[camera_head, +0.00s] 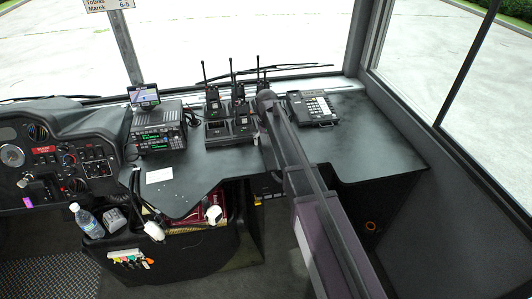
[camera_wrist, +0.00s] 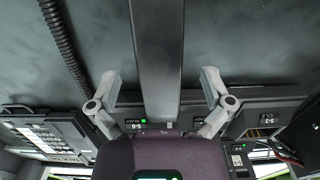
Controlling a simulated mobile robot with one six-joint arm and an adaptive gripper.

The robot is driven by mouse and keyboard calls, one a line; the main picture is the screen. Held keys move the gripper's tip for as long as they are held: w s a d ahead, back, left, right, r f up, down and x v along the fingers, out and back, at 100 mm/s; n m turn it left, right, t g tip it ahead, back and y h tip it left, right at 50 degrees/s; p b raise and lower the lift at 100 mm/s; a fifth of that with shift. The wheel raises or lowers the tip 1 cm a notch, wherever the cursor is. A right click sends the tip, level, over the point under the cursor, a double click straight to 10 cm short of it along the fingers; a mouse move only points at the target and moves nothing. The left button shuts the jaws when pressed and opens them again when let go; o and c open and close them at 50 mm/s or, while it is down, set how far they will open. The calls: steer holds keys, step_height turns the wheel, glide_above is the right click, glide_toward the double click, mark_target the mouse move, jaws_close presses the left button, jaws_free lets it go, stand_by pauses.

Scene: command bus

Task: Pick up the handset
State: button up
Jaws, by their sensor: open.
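The desk phone (camera_head: 320,110) stands on the black desk, right of my arm in the head view, with pale keys on its face. Its dark handset (camera_head: 296,106) appears to lie along its left side. In the wrist view the phone (camera_wrist: 38,132) is at the far left, seen inverted. My gripper (camera_wrist: 160,80) is open, its two grey fingers spread apart, with the phone outside them. A dark grey bar (camera_wrist: 158,60) runs between the fingers; I cannot tell whether it is part of my arm. In the head view the fingertips are not clear.
A charger rack (camera_head: 228,132) with several upright radios (camera_head: 237,93) stands left of my arm's end. A boxy radio unit (camera_head: 158,130) is farther left. A coiled cord (camera_wrist: 65,40) crosses the wrist view's upper left. Bare desk (camera_head: 370,135) lies right of the phone.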

steer(key=shift+f+b, duration=0.55)
steer(key=shift+f, duration=0.3)
steer(key=shift+c, duration=0.2)
steer(key=c, duration=1.3)
